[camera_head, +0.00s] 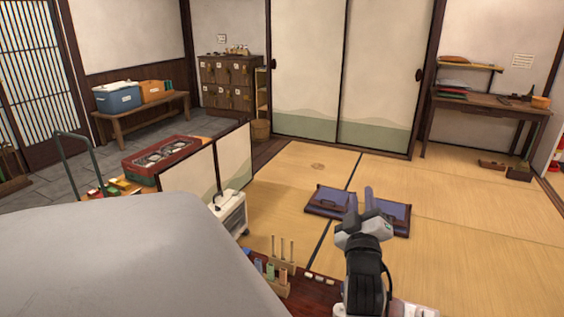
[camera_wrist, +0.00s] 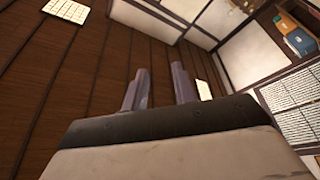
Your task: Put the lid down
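My gripper (camera_head: 361,196) is raised at the lower right of the middle in the head view, in front of the purple floor cushions. Its two fingers stand apart and point up. In the wrist view the fingers of my gripper (camera_wrist: 160,72) are also apart, with nothing between them. I cannot make out a separate lid in either view. A blue cooler box (camera_head: 118,98) with a pale top stands on the bench at the back left, far from my gripper.
A low dark-red table (camera_head: 318,296) with small upright items lies below my gripper. Two purple cushions (camera_head: 328,201) lie on the tatami (camera_head: 450,195). An orange box (camera_head: 157,90) sits on the bench (camera_head: 138,112). A low screen (camera_head: 235,158) stands left. Open tatami lies right.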

